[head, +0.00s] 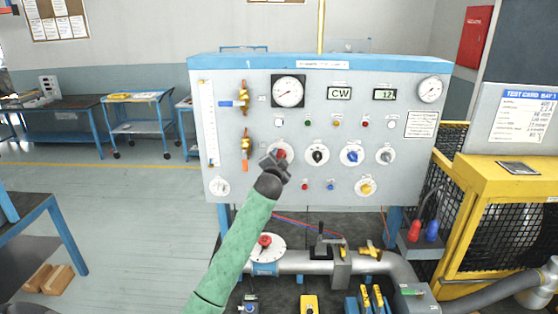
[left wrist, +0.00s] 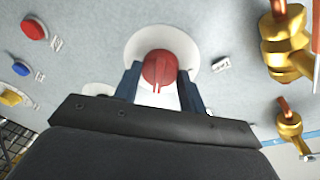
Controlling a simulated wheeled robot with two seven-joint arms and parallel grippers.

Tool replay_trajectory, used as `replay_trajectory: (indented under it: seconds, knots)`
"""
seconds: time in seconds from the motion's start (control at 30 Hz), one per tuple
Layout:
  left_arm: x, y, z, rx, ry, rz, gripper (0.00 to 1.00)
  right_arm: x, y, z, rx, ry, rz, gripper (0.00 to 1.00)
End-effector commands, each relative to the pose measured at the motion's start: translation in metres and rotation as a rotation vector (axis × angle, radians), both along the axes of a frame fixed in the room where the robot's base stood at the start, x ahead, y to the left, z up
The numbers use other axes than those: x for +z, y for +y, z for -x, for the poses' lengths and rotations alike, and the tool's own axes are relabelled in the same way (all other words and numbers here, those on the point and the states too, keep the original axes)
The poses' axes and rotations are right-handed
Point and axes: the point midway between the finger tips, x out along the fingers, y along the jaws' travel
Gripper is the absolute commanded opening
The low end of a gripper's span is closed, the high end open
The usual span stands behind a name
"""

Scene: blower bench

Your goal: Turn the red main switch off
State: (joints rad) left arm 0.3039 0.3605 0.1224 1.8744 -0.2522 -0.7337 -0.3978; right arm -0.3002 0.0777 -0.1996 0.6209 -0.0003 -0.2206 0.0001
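The red main switch (head: 281,150) is a round red knob on a white disc, left of centre on the grey panel (head: 330,215) in the head view. In the left wrist view the red knob (left wrist: 159,68) shows between the two dark blue fingers of my left gripper (left wrist: 160,80), one finger at each side. Both fingers look to be against the knob. In the head view my left gripper (head: 275,161) covers the knob's lower left part. My right gripper is not in view.
A black knob (head: 318,155) and a blue knob (head: 352,153) sit to the right. Brass valves (head: 245,142) are close on the left. A red button (head: 305,187) and a blue button (head: 330,187) lie below. Pipes (head: 300,262) run under the panel.

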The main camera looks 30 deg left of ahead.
Motion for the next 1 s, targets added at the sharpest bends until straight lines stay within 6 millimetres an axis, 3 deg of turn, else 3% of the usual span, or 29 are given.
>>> replay_trajectory:
  seconds: [0.37, 0.83, 1.0]
  knots:
    - [-0.003, -0.001, 0.0, 0.0, -0.019, 0.034, 0.18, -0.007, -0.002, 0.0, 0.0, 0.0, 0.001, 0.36]
    - [-0.006, -0.001, 0.0, -0.001, -0.16, 0.263, 0.18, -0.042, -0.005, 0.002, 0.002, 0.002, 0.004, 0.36]
    - [-0.006, -0.001, 0.0, -0.002, -0.221, 0.362, 0.19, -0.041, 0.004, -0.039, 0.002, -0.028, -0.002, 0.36]
